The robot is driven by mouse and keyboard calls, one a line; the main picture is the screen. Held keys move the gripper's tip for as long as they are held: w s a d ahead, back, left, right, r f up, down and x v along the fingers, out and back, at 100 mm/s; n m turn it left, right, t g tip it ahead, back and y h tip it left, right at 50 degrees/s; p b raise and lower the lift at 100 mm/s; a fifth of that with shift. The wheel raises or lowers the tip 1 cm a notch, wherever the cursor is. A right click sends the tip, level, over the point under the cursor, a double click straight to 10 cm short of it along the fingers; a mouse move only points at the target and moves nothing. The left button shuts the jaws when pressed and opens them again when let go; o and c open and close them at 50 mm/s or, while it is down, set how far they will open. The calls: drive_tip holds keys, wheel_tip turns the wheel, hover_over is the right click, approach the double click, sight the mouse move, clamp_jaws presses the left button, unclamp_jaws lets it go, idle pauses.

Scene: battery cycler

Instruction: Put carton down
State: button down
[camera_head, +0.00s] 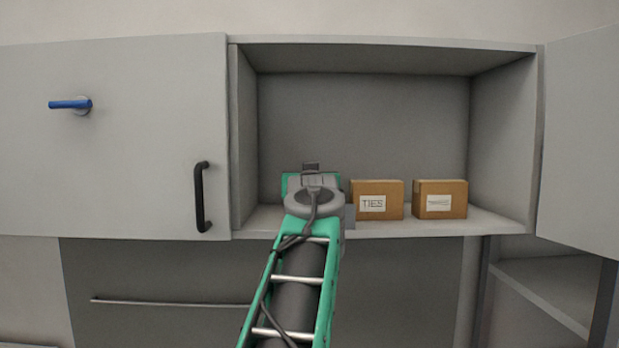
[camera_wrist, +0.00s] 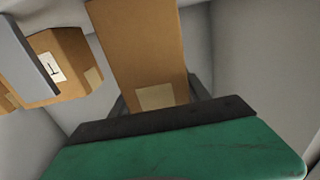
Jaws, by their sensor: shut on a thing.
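My gripper (camera_head: 312,174) reaches into the open wall cupboard (camera_head: 385,228), left of the two cartons standing on its shelf. In the wrist view a brown carton (camera_wrist: 140,45) with a pale label sits between the dark fingers of my gripper (camera_wrist: 158,98), which is shut on it. In the head view this held carton is hidden behind my gripper and arm. I cannot tell whether its base touches the shelf.
A carton labelled TIES (camera_head: 391,190) stands just right of my gripper; a carton with a label (camera_head: 454,190) stands beyond it. The cupboard door (camera_head: 585,130) stands open at right. A closed door (camera_head: 140,140) with a black handle is at left.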

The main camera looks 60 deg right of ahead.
drive_tip(key=shift+f, duration=0.2)
drive_tip(key=c, duration=0.5)
unclamp_jaws()
drive_tip(key=shift+r, duration=0.1)
drive_tip(key=shift+r, duration=0.2)
drive_tip(key=b+v, duration=0.5)
drive_tip(key=v, duration=0.7)
drive_tip(key=shift+f, duration=0.1)
drive_tip(key=shift+w, duration=0.1)
